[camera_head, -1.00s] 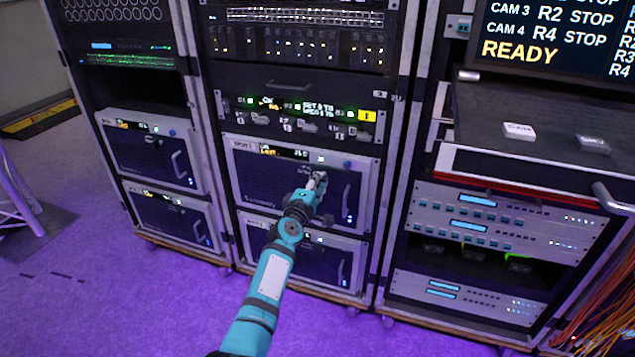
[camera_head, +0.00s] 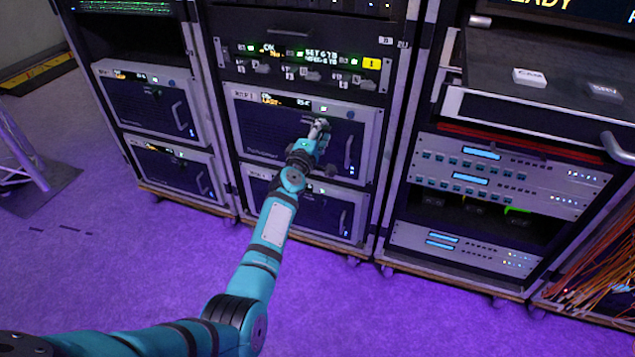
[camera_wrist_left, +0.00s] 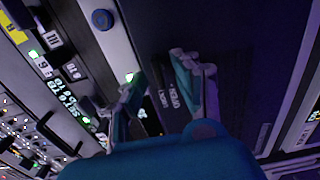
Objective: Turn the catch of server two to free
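In the head view the middle rack holds two dark-fronted server units, one above the other. The upper unit (camera_head: 260,140) has a small lit display and a vertical handle at its right. The lower unit (camera_head: 283,203) is partly hidden by my arm. Their small labels are too blurred to tell which is server two. My left gripper (camera_head: 321,126) is at the upper unit's front, just below its top strip. In the left wrist view its fingers (camera_wrist_left: 160,85) are apart, with small lettering on the panel between them. The catch cannot be made out clearly. My right gripper is not in view.
A switch panel (camera_head: 310,66) with lit text sits above the upper unit. The left rack holds two similar units, the upper one (camera_head: 145,105) among them. A pull-out shelf (camera_head: 550,115) juts from the right rack. The purple floor (camera_head: 110,260) in front is mostly clear.

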